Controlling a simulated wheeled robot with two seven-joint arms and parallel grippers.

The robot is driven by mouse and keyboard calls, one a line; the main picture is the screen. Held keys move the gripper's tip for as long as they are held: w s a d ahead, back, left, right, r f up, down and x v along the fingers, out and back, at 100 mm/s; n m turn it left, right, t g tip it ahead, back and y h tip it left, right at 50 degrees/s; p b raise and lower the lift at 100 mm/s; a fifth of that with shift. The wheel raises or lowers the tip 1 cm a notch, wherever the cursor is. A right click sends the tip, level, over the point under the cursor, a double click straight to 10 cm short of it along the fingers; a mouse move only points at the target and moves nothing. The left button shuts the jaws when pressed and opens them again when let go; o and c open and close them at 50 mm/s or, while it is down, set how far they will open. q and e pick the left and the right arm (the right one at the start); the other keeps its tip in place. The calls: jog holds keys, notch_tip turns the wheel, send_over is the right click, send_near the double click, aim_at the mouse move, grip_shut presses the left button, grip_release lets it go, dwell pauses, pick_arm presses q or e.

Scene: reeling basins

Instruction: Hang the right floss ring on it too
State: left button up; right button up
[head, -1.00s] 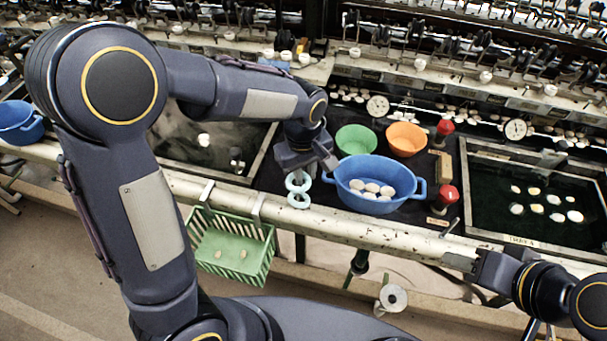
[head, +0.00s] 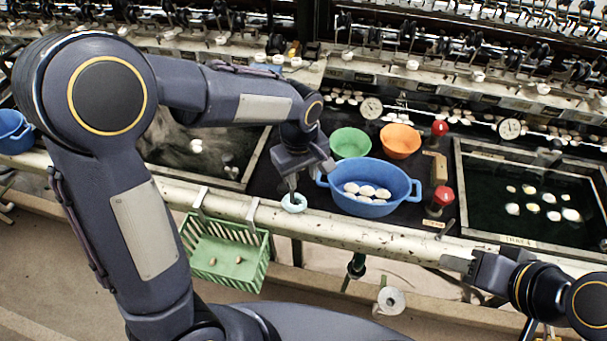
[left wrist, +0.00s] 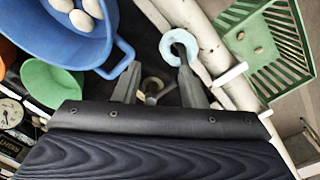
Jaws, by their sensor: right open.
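A pale blue floss ring (head: 293,203) shows at the front rail, below my left gripper (head: 291,178). In the left wrist view the pale ring (left wrist: 166,42) lies just beyond the right-hand fingertip, with a dark curved hook-like piece in its opening. I cannot tell whether a second ring lies under or behind it. The left fingers (left wrist: 158,80) stand apart with nothing visibly clamped between them. My right gripper (head: 459,264) is open and empty beside the front rail at the right.
A blue basin (head: 340,200) with several white cocoons stands right of my left gripper. Green (head: 350,142) and orange (head: 400,140) bowls are behind it. A green basket (head: 225,270) hangs on the rail at the left. Red-topped knobs (head: 443,196) stand right of the basin.

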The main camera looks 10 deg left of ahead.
pick_arm(q)
notch_tip(320, 180, up, 8)
jog(key=shift+s+f, duration=0.15)
jog(key=shift+s, duration=0.05)
jog(key=shift+a, duration=0.1)
dwell(0.6)
jog(key=s+a+m+t+h, duration=0.1)
jog(key=s+a+m+t, duration=0.1)
jog(key=s+a, duration=0.3)
jog(key=s+a+m+t+h, duration=0.2)
jog(key=s+a, duration=0.4)
jog(key=s, duration=0.6)
jog(key=shift+s+m+t, duration=0.35)
jog(key=shift+m+t, duration=0.25)
jog(key=shift+m, duration=0.6)
